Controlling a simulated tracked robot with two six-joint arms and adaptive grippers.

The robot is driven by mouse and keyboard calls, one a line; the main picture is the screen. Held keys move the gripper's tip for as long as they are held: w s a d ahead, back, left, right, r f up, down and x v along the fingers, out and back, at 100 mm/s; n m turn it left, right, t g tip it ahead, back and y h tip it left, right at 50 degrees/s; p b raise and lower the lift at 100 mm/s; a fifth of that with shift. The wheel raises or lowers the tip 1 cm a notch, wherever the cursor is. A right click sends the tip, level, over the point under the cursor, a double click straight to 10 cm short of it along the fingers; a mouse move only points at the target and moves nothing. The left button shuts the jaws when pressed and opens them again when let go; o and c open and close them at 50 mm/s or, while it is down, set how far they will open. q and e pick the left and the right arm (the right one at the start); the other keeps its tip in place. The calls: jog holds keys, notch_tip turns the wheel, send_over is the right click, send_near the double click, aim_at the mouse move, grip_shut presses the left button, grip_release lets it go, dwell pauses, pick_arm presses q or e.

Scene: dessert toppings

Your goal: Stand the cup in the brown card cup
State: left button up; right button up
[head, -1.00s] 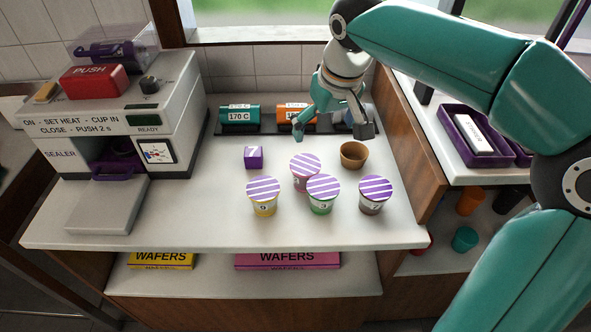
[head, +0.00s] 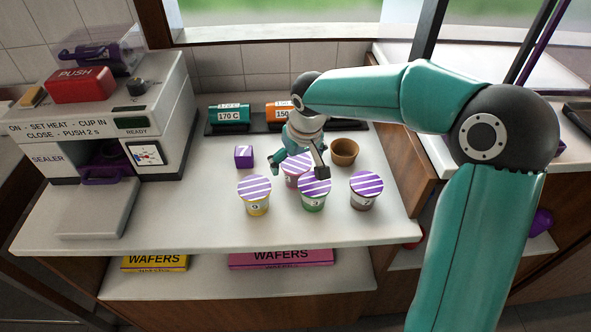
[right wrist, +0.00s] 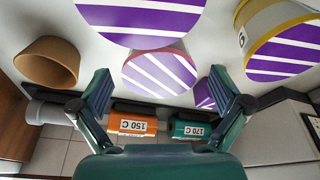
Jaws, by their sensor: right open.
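The brown card cup (head: 345,152) stands open and seemingly empty at the back right of the counter; it also shows in the right wrist view (right wrist: 48,65). Several cups with purple-and-white striped lids stand in front: a yellow one (head: 255,207), a green one (head: 314,203), a brown one (head: 364,201) and a pink one (head: 293,183) behind the green. My right gripper (head: 297,166) is open and empty, low over the pink cup, partly hiding it. In the right wrist view the pink cup's lid (right wrist: 160,74) lies ahead, between the spread fingers. My left gripper is out of view.
A purple block marked 7 (head: 244,156) sits left of the gripper. A sealer machine (head: 105,125) fills the left side. A dark rail with teal 170 C (head: 229,116) and orange 150 C labels runs along the back. The counter's front strip is clear.

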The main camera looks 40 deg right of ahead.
jog(key=shift+x, duration=0.85)
jog(key=c, duration=1.4)
jog(key=shift+r, duration=0.1)
